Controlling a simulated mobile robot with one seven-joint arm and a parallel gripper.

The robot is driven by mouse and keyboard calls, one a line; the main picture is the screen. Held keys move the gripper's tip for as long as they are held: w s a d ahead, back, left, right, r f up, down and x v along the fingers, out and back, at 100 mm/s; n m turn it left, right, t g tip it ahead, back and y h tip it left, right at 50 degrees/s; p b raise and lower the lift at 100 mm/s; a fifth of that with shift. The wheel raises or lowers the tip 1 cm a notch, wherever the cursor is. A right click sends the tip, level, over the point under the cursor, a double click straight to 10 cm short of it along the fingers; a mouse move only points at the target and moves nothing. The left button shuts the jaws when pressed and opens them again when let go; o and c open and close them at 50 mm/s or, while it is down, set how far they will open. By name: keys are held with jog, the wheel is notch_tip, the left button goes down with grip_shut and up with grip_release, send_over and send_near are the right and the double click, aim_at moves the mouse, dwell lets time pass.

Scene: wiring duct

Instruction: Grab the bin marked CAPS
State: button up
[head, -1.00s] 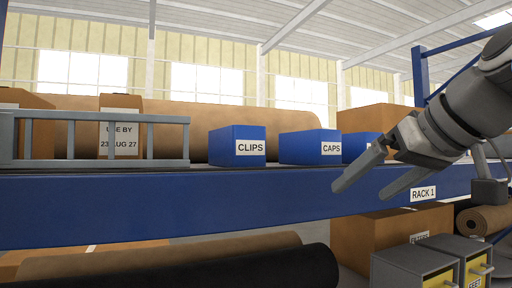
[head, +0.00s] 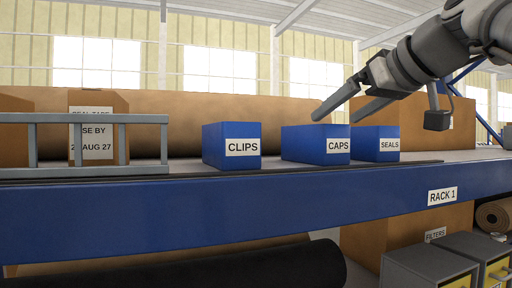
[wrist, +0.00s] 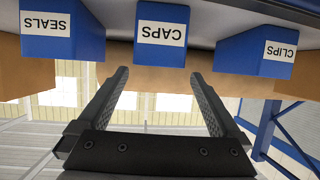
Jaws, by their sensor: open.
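The blue bin marked CAPS (head: 304,143) stands on the blue rack shelf, between the bins marked CLIPS and SEALS. It also shows upside down at the top middle of the wrist view (wrist: 160,48). My gripper (head: 333,117) is open and empty. In the head view its fingers point left and down, in front of or above the right part of the CAPS bin. In the wrist view my gripper (wrist: 158,78) has its two fingers apart, pointing toward the CAPS bin, with no contact visible.
The blue CLIPS bin (head: 231,146) stands left, with a gap. The blue SEALS bin (head: 376,143) stands close on the right. A grey rail (head: 85,118) fronts boxes at left. A long brown roll (head: 235,110) lies behind the bins. The shelf edge (head: 230,208) runs below.

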aim_at(313, 128)
jog(key=x, duration=0.4)
jog(key=shift+w, duration=0.2)
jog(key=shift+r+p+x, duration=0.15)
jog(key=shift+p+x, duration=0.45)
jog(key=shift+x, duration=0.75)
jog(key=shift+r+p+x, duration=0.1)
jog(key=shift+p+x, duration=0.5)
jog(key=shift+x, duration=0.7)
jog(key=shift+w, duration=0.1)
jog(key=c, duration=1.1)
jog(key=shift+c, duration=1.1)
jog(key=shift+r, duration=0.2)
